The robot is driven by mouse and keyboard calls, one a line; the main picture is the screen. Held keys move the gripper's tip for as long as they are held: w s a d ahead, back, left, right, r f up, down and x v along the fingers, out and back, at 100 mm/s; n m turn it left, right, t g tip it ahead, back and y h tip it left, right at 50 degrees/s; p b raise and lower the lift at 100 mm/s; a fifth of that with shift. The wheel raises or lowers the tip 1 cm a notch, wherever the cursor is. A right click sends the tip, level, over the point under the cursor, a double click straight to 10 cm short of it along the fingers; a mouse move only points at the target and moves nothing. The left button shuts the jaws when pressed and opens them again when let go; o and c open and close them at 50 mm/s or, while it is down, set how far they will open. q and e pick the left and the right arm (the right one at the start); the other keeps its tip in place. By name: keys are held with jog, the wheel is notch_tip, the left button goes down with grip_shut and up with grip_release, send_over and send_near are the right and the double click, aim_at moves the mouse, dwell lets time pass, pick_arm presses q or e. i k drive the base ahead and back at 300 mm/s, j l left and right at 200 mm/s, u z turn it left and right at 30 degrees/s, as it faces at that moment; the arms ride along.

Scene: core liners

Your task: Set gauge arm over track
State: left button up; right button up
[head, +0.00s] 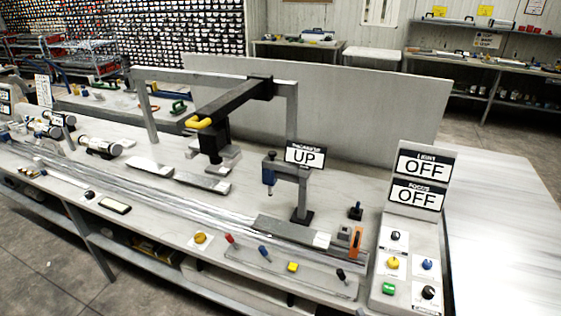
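A black arm (228,103) with a yellow handle (199,123) reaches forward and left from the grey frame (216,78). A dark head (209,146) hangs below it, over the bench. A smaller grey stand (302,190) with a blue part (269,177) carries a sign (306,157) reading "UP". I cannot tell for certain which of the two is the gauge arm. The shiny track (180,207) runs lengthwise along the bench towards a dark plate (283,231) below the smaller stand. Neither of my grippers shows.
A control panel (375,272) with several knobs stands at the right; its signs (424,165) read "OFF". Several coloured knobs, including a yellow one (292,267), line the bench front. White cylinders (92,147) lie at the left. The light table (500,238) at far right is clear.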

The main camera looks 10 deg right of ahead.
aim_at(273, 169)
jog(key=i+u, duration=0.25)
jog(key=i, duration=0.3)
jog(key=i+l+u, duration=0.25)
jog(key=i, duration=0.3)
jog(key=j, duration=0.1)
